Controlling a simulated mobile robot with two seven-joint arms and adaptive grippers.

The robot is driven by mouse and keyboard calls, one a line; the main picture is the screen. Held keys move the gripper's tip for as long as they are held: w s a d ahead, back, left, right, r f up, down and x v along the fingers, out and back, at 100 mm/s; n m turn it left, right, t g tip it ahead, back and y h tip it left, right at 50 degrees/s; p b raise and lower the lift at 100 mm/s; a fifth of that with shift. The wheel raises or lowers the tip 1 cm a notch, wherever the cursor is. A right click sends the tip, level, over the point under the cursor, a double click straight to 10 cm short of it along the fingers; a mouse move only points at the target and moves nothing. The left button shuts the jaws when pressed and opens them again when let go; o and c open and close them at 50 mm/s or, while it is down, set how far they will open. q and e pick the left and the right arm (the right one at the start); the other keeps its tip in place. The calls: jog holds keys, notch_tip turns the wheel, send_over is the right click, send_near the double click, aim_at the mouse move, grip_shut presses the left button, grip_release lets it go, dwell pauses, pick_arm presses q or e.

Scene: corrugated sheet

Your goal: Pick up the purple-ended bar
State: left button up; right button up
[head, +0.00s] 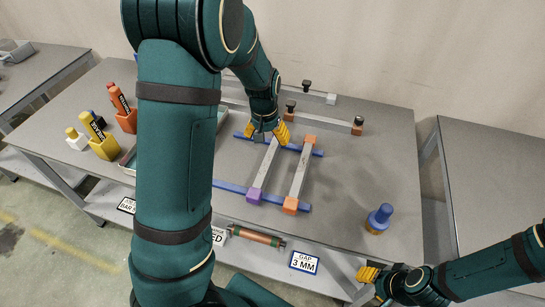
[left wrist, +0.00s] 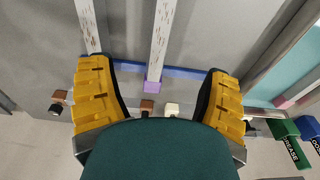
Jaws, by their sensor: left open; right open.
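The purple-ended bar (head: 266,165) is a pale bar lying across two blue rails; its near purple block (head: 255,196) shows in the head view. My left gripper (head: 267,132) is open over its far end. In the left wrist view, the open fingers of my left gripper (left wrist: 160,100) stand wide on either side of a purple end block (left wrist: 152,87), touching neither side. Their height above the bar is hard to tell. My right gripper (head: 369,273) is open and empty, low at the table's front right.
An orange-ended bar (head: 299,174) lies parallel, close on the right, across the same near blue rail (head: 230,188) and far blue rail (head: 315,153). A blue knobbed piece (head: 379,218) stands right. Table right of the bars is mostly clear.

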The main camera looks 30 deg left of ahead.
aim_at(268, 159)
pick_arm(q)
notch_tip(268, 159, down, 7)
jog(key=shift+w+a+f+b, duration=0.15)
jog(key=shift+b, duration=0.75)
jog(key=shift+w+f+b, duration=0.15)
jog(key=shift+f+b, duration=0.3)
jog(key=shift+f, duration=0.9)
jog(key=shift+w+f+b, duration=0.1)
jog(key=shift+f+b, duration=0.3)
jog(key=shift+f, duration=0.9)
jog(key=shift+r, duration=0.1)
jog(key=shift+c, duration=0.6)
grip_shut()
pick_arm(e)
jog(key=f, duration=0.3)
jog(key=shift+s+f, duration=0.3)
jog(key=shift+s, duration=0.05)
